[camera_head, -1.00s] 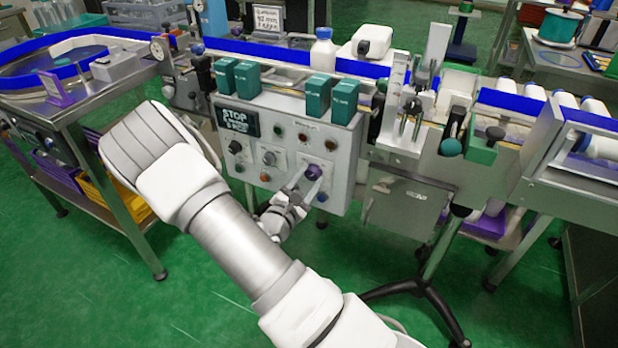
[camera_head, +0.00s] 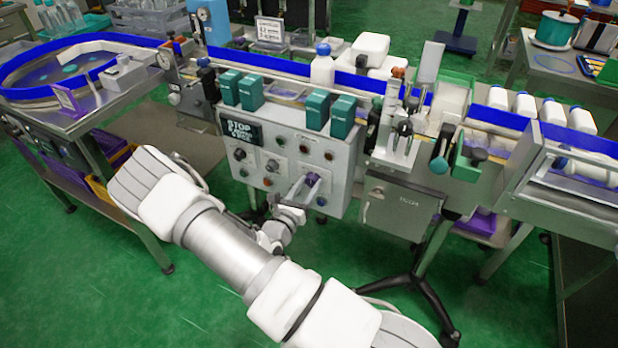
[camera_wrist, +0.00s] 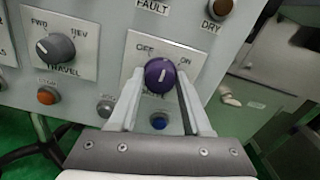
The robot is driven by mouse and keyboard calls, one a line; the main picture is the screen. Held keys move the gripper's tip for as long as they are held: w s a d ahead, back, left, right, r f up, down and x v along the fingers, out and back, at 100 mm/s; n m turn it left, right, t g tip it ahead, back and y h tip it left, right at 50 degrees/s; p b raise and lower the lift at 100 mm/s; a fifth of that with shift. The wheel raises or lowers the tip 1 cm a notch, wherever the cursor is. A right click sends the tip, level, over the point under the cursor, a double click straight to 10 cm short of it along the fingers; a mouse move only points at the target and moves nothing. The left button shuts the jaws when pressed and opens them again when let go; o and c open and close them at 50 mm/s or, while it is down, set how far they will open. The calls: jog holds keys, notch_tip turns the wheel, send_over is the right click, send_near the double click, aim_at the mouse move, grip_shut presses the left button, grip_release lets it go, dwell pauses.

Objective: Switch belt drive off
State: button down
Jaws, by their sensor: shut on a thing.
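The purple knob (camera_wrist: 160,73) is on a light plate of the grey control panel (camera_head: 285,150). A label at the plate's upper left looks like OFF, and ON is at the right. The knob's white mark is near upright, between the labels. My gripper (camera_wrist: 159,84) is shut on the purple knob, one finger on each side. In the head view my gripper (camera_head: 304,185) reaches the panel's lower right, and the knob (camera_head: 312,178) shows between the fingers.
The grey TRAVEL knob (camera_wrist: 56,47) is left of the purple knob. A blue button (camera_wrist: 158,121) lies just below, between my fingers. Orange buttons and a DRY lamp (camera_wrist: 219,9) are close by. Green boxes (camera_head: 316,108) stand above the panel. A metal box (camera_head: 395,205) is at its right.

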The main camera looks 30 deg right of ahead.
jog(key=n+p, duration=0.3)
jog(key=n, duration=0.1)
jog(key=shift+r+n, duration=0.1)
jog(key=shift+n, duration=0.3)
jog(key=shift+n+p, duration=1)
jog(key=shift+n, duration=1.2)
jog(key=shift+f, duration=0.2)
jog(key=shift+c, duration=1.7)
grip_release()
jog(key=shift+a, duration=0.15)
jog(key=p+v, duration=0.1)
jog(key=v, duration=1.6)
jog(key=shift+s+r+p, duration=0.1)
jog(key=shift+p, duration=0.2)
